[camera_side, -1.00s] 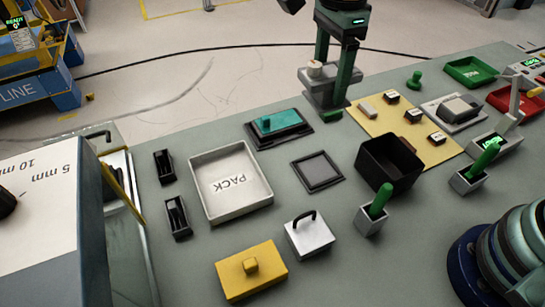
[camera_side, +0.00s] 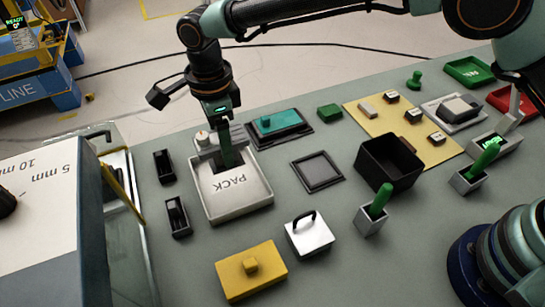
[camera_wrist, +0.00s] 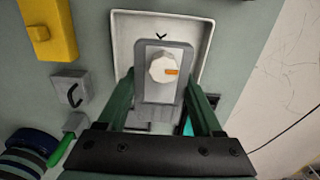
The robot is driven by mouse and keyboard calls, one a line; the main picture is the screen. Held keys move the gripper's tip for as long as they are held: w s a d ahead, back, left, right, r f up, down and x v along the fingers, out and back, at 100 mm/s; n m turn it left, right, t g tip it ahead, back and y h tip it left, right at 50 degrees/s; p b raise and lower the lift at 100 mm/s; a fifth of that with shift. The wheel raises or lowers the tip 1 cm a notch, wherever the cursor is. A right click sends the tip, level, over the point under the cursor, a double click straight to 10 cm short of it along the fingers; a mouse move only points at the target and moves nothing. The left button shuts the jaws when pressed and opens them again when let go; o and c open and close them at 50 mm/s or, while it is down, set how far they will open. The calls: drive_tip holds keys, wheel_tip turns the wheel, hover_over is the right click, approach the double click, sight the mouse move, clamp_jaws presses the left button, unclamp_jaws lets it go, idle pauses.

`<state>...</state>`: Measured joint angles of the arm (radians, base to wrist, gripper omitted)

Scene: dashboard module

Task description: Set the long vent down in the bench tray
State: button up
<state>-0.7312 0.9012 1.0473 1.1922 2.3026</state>
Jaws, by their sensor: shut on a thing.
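My gripper (camera_side: 226,156) is shut on a long grey part, apparently the long vent (camera_side: 203,146), with a round white knob at one end. In the wrist view the part (camera_wrist: 155,92) shows between the green fingers, with an orange mark on its knob. My gripper is over the far half of a white tray (camera_side: 256,206) marked PACK, apparently the bench tray, whose rim also shows in the wrist view (camera_wrist: 208,35). I cannot tell whether the part touches the tray floor. Its near end is partly hidden by my gripper.
A teal part (camera_side: 277,122) on a dark base stands close to the right of the tray. Two black holders (camera_side: 164,166) (camera_side: 178,216) stand to its left. A yellow block (camera_side: 251,272), a handled grey block (camera_side: 308,238) and a black bin (camera_side: 388,163) lie nearer or further right.

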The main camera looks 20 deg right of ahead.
idle(0.3)
drive_tip(key=shift+f, duration=2.9)
drive_tip(key=shift+f, duration=1.1)
drive_tip(key=o, duration=1.6)
drive_tip(key=shift+f, duration=0.1)
drive_tip(key=shift+c, duration=0.2)
wheel_tip(320, 180, up, 12)
drive_tip(key=shift+r, duration=0.1)
